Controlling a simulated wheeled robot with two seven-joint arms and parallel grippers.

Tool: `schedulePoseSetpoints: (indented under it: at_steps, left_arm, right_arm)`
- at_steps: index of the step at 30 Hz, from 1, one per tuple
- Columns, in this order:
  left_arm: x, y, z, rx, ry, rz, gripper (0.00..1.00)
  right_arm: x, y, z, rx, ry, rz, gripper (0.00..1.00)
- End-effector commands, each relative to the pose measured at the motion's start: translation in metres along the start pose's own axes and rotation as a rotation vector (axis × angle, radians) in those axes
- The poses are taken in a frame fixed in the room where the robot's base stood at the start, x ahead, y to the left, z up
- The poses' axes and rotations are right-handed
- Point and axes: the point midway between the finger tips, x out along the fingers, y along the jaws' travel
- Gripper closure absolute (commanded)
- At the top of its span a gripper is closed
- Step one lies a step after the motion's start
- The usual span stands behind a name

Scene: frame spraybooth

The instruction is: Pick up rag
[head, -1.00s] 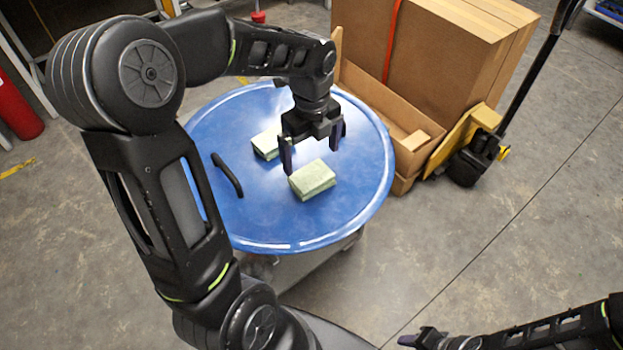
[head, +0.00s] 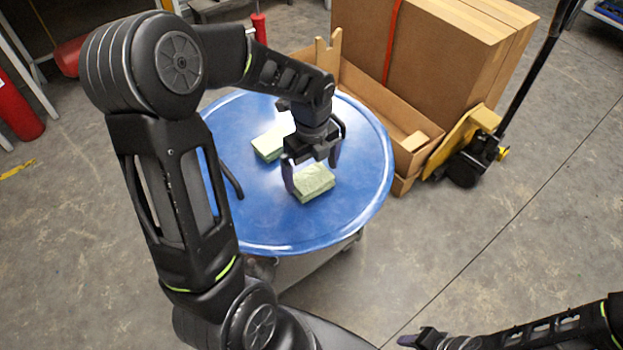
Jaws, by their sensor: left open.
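Two folded pale green rags lie on a round blue table (head: 285,228). The nearer rag (head: 314,184) is right of the table's middle. The farther rag (head: 268,145) lies behind it to the left and is partly hidden by my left gripper. My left gripper (head: 312,176) is open, pointing down, with its fingers at either side of the nearer rag's far part. Whether the fingers touch it I cannot tell. My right gripper (head: 408,340) is low at the bottom right, away from the table; its jaw opening is unclear.
A black curved handle-like object (head: 232,180) lies on the table's left, partly behind my arm. Cardboard boxes (head: 440,60) and a yellow-and-black pallet truck (head: 470,150) stand right of the table. A red cylinder (head: 18,108) stands far left. The floor at the right is clear.

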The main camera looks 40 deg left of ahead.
Motion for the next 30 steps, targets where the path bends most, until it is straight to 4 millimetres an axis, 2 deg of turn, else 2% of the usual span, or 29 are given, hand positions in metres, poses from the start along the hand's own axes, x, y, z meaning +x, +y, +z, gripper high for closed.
schedulePoseSetpoints:
  at_steps: [3, 6, 24, 30]
  left_arm:
    - [0.017, 0.001, 0.000, 0.000, 0.001, 0.003, 0.00]
    - [0.024, 0.001, 0.000, 0.001, 0.000, 0.001, 0.00]
    - [0.025, 0.000, 0.000, 0.000, 0.000, 0.000, 0.00]
    - [0.025, 0.000, 0.000, 0.000, 0.000, 0.000, 0.16]
  right_arm:
    - [-0.003, -0.001, 0.000, 0.001, -0.001, 0.001, 0.64]
    - [-0.003, -0.001, 0.000, 0.001, -0.001, 0.001, 0.64]
    - [-0.003, -0.001, 0.001, 0.001, -0.001, 0.001, 0.64]
    - [-0.003, -0.001, 0.001, 0.001, -0.001, 0.001, 0.64]
